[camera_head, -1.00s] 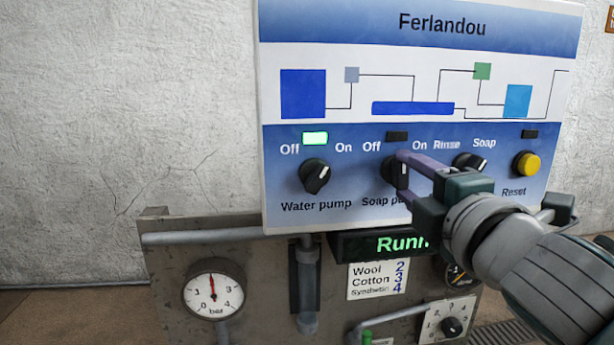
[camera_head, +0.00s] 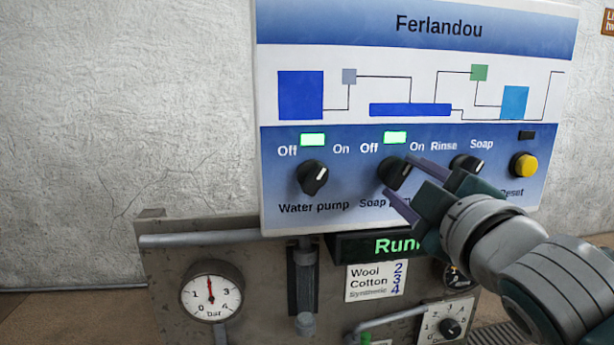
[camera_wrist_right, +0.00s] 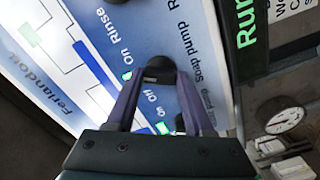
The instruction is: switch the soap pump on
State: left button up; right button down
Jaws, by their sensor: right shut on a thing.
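The soap pump knob (camera_head: 393,173) is a black rotary switch on the blue-and-white control panel (camera_head: 330,220), between its Off and On labels. My right gripper (camera_head: 399,178) is shut on this knob, its purple fingers on either side, tilted. The knob also shows between the fingers in the right wrist view (camera_wrist_right: 158,70). Its white mark points up and right, towards On. The lamp above it (camera_head: 395,137) is lit green. The fingers hide part of the "Soap pump" label. My left gripper is out of view.
The water pump knob (camera_head: 312,177), under a lit green lamp (camera_head: 312,139), is to the left. The rinse/soap knob (camera_head: 466,167) and yellow reset button (camera_head: 524,165) are to the right. A pressure gauge (camera_head: 211,292) and pipes are below.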

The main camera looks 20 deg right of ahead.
dwell(0.4)
jog(key=shift+c, duration=1.4)
grip_release()
jog(key=shift+s+a+f, duration=0.1)
jog(key=shift+s, duration=0.35)
jog(key=b+v, duration=0.3)
jog(key=v, duration=0.6)
jog(key=shift+b, duration=0.3)
jog(key=shift+s, duration=0.1)
jog(key=p+v, duration=0.1)
jog(key=v, duration=0.8)
